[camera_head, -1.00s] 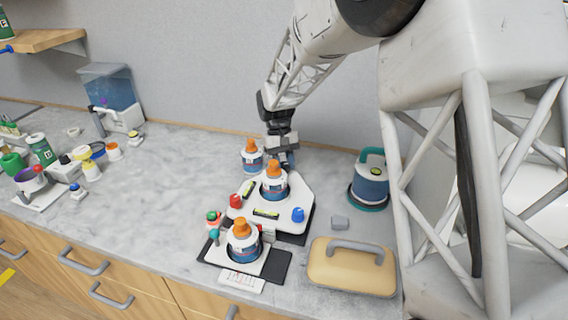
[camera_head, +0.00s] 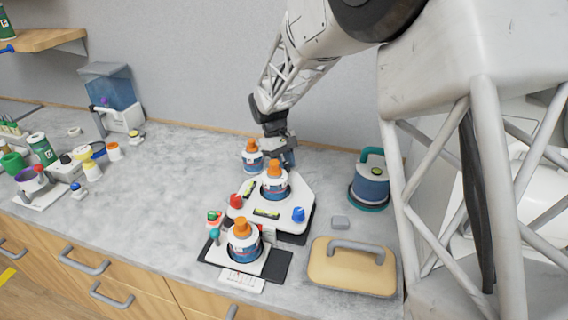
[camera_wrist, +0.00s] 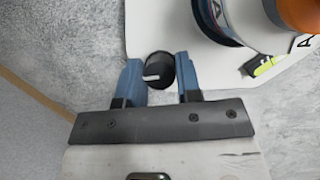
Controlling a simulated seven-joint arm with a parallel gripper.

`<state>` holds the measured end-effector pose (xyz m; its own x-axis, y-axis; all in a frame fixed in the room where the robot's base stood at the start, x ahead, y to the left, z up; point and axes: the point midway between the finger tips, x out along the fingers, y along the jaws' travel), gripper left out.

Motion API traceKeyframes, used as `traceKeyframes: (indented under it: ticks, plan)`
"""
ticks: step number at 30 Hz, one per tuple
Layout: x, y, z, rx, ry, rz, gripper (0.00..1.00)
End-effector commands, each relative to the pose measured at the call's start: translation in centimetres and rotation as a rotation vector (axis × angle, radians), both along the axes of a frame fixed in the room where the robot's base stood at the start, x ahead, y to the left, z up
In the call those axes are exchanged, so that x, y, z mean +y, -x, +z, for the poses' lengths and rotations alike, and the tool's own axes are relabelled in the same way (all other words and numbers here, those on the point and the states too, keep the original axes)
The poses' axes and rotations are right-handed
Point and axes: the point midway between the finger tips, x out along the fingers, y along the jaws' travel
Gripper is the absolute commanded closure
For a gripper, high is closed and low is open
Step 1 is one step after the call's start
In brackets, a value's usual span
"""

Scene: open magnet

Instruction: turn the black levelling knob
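The black levelling knob (camera_wrist: 160,70), round with a white pointer line, sits at the edge of the white levelling plate (camera_wrist: 160,25) in the wrist view. My gripper (camera_wrist: 160,78) has its two blue fingers on either side of the knob. The left finger is very close to it or touching; a narrow gap shows at the right finger, so the fingers look open around it. In the head view my gripper (camera_head: 285,158) is at the plate's back corner and hides the knob. The red knob (camera_head: 236,201) and blue knob (camera_head: 298,214) are at the plate's other corners.
An orange-capped jar (camera_head: 275,185) stands on the plate, another (camera_head: 252,158) just left of my gripper, and a third (camera_head: 244,245) on the front scale. A blue canister (camera_head: 370,185) and a tan handled block (camera_head: 352,268) are at right.

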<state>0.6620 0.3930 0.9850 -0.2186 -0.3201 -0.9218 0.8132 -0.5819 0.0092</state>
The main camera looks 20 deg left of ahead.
Motion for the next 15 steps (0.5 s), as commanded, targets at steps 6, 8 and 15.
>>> traceKeyframes:
  ticks: [6,8,15]
  plan:
    - [0.01,0.01,0.0,0.0,0.0,0.0,0.44]
    - [0.01,0.01,0.0,0.0,0.0,0.0,0.44]
    - [0.08,-0.06,0.19,-0.001,-0.001,-0.001,0.44]
